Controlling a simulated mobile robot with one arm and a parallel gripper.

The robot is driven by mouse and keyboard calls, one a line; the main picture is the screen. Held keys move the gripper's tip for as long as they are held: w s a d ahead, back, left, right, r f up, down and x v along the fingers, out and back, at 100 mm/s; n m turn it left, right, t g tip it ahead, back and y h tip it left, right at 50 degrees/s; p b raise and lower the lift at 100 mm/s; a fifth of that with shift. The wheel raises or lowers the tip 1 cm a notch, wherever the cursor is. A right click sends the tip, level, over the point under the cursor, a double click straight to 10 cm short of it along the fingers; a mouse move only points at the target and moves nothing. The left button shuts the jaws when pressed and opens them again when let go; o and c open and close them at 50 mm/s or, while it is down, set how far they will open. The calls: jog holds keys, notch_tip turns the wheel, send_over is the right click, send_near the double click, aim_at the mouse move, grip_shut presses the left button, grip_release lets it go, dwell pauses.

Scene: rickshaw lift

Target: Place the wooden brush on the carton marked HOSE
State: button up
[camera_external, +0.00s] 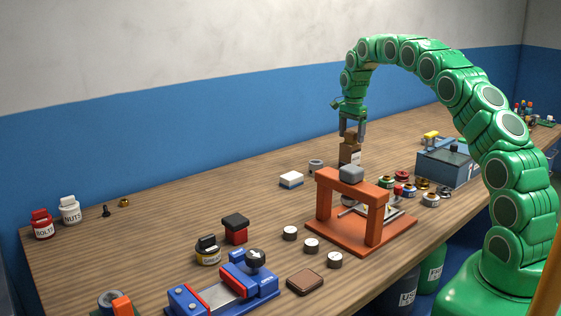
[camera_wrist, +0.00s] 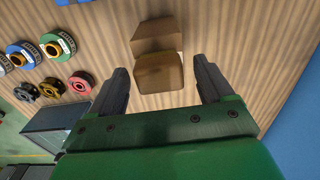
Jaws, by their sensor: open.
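My gripper (camera_external: 352,135) points down over the back middle of the bench with its fingers apart. Directly below it stands an upright brown carton (camera_external: 348,157) with a pale label too small to read. A smaller brown wooden piece, seemingly the brush (camera_external: 350,137), is at the carton's top, just between or below the fingertips. In the wrist view, a brown block (camera_wrist: 160,73) lies between the open fingers (camera_wrist: 163,90), with another brown block face (camera_wrist: 156,36) beyond it. I cannot tell where brush and carton meet, and no HOSE lettering is legible.
An orange press frame (camera_external: 372,205) stands in front of the carton, with several small spools (camera_external: 402,177) to its right. A blue-grey box (camera_external: 448,165) is farther right. A white-and-blue block (camera_external: 291,180) lies to the left. The bench behind is mostly clear.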

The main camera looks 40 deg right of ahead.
aim_at(352, 132)
notch_tip(352, 132, up, 12)
jog(key=shift+r, duration=0.15)
dwell(0.6)
jog(key=s+a+r+n+g, duration=0.1)
jog(key=s+a+r+n, duration=0.35)
jog(key=s+a, duration=0.6)
jog(key=s+a+r+n, duration=0.3)
jog(key=s+a+n, duration=0.3)
jog(key=s, duration=0.7)
jog(key=s+a+f+n, duration=0.2)
jog(key=s, duration=0.8)
jog(key=s+a+f+n, duration=0.3)
jog(key=s, duration=0.7)
jog(key=s+a+f+n, duration=0.2)
jog(key=s+a+f, duration=0.1)
jog(key=s, duration=0.8)
jog(key=shift+a+f+g, duration=0.15)
jog(key=shift+a+g, duration=0.1)
jog(key=shift+g, duration=0.15)
